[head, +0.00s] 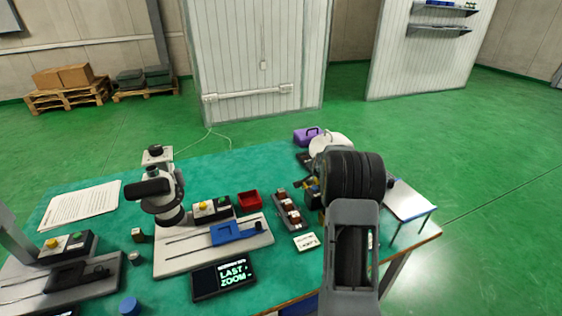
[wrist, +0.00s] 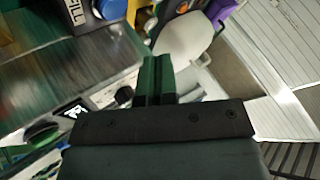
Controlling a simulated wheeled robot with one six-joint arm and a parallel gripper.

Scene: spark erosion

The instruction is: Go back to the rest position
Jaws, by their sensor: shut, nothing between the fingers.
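My arm stands at the right of the head view, over the right end of the green table (head: 120,178); its dark links hide what lies behind them. My gripper (wrist: 155,62) shows in the wrist view with its two dark green fingers together and nothing between them. In the head view the fingers are hidden behind the arm. A white round thing (wrist: 185,48) lies beyond the fingertips in the wrist view, apart from them as far as I can tell.
A small white stand (head: 408,202) is right of my arm. Green floor lies beyond.

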